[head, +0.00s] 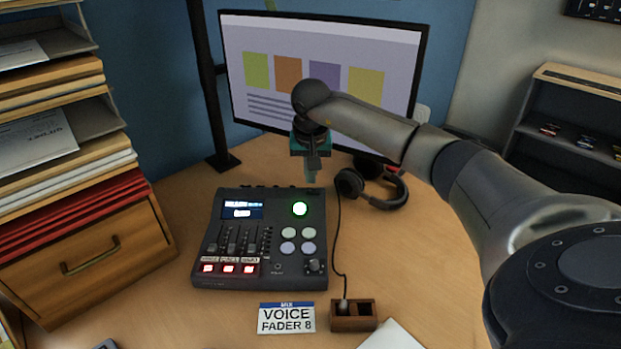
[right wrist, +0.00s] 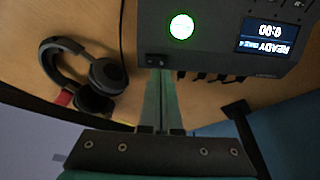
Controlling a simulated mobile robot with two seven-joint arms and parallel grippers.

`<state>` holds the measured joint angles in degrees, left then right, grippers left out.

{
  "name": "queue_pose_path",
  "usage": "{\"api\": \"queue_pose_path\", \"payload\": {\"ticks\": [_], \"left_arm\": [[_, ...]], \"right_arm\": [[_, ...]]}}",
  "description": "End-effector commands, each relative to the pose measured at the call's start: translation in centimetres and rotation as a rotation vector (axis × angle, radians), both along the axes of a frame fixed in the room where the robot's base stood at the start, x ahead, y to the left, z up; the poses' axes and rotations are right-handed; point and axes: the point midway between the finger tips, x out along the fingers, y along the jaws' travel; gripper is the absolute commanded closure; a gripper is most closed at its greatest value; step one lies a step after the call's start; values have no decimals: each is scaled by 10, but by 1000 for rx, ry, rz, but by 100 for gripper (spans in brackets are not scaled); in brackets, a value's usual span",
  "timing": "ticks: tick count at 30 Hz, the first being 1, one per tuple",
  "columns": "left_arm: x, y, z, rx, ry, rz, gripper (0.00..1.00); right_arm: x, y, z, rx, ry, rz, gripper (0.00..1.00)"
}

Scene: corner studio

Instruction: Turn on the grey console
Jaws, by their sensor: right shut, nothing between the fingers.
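The grey console (head: 262,238) stands on the desk in the head view. Its screen (head: 242,210) is lit, its round button (head: 300,208) glows green, and a row of red buttons (head: 228,268) is lit at its front. In the right wrist view the screen (right wrist: 268,38) reads READY and 0:00, and the green button (right wrist: 181,27) glows. My right gripper (head: 311,176) points down just behind the console's back right corner. Its shut, empty fingers (right wrist: 160,78) are close to a small black rocker switch (right wrist: 157,61) on the console's back edge; contact is unclear. My left gripper is not seen.
Headphones (head: 372,184) lie right of the console, below a monitor (head: 320,70). A card reading VOICE FADER 8 (head: 287,318) and a wooden block (head: 353,315) with a cable are in front. A paper organizer with a drawer (head: 90,260) stands at left.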

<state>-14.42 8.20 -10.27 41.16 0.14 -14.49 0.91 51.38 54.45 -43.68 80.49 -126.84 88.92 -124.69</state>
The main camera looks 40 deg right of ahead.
Motion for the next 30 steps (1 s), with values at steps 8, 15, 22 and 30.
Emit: {"api": "queue_pose_path", "payload": {"ticks": [8, 15, 22, 30], "left_arm": [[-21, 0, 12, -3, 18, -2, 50], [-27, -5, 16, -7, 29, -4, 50], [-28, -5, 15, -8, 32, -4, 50], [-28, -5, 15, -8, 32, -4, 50]], "right_arm": [[-14, 11, 62, -1, -2, 2, 100], [-20, 16, 85, 0, 1, 1, 100], [-21, 17, 87, 0, 2, 1, 100], [-20, 17, 87, 0, 1, 1, 100]]}}
